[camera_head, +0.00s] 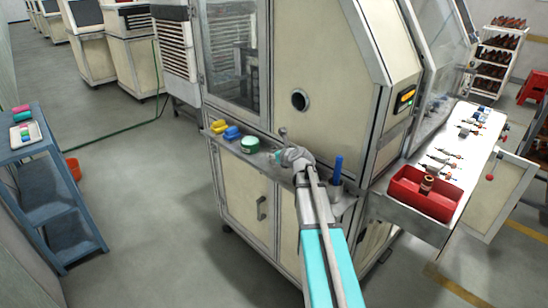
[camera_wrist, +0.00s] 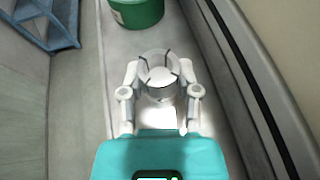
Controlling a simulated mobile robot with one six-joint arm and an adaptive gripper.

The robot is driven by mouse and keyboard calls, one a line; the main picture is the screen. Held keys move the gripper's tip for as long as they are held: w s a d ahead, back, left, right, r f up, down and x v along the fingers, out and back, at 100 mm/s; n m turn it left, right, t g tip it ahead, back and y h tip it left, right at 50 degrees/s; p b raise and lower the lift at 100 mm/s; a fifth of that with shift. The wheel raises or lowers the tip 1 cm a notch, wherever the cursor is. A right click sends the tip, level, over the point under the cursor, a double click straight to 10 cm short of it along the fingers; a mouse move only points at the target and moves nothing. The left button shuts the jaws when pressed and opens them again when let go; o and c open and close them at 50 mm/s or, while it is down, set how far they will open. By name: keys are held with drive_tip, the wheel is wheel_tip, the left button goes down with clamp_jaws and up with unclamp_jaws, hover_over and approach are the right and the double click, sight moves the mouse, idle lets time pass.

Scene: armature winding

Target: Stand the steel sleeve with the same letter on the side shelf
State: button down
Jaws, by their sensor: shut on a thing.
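My gripper (camera_head: 297,157) is over the ledge (camera_head: 275,169) on the front of the cream machine. In the wrist view my gripper (camera_wrist: 160,78) is shut on a pale, shiny round piece, the steel sleeve (camera_wrist: 158,60), with a finger on each side. Dark lines cross its upper part. No letter on it is readable. In the head view the held piece is hard to tell from the gripper. A blue shelf unit (camera_head: 55,145) stands at the far left, well away from my gripper; I cannot tell if it is the side shelf.
A green tin (camera_head: 250,145), blue block (camera_head: 232,133) and yellow block (camera_head: 218,127) sit left of my gripper. A blue-handled tool (camera_head: 338,168) stands to its right. A red bin (camera_head: 405,197) is on the right bench. A tray (camera_head: 25,143) lies on the blue unit.

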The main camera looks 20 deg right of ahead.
drive_tip(key=shift+f, duration=0.2)
drive_tip(key=shift+c, duration=1.6)
unclamp_jaws()
drive_tip(key=shift+r, duration=0.25)
drive_tip(key=p+v, duration=0.4)
drive_tip(key=v, duration=0.8)
drive_tip(key=shift+p, duration=0.35)
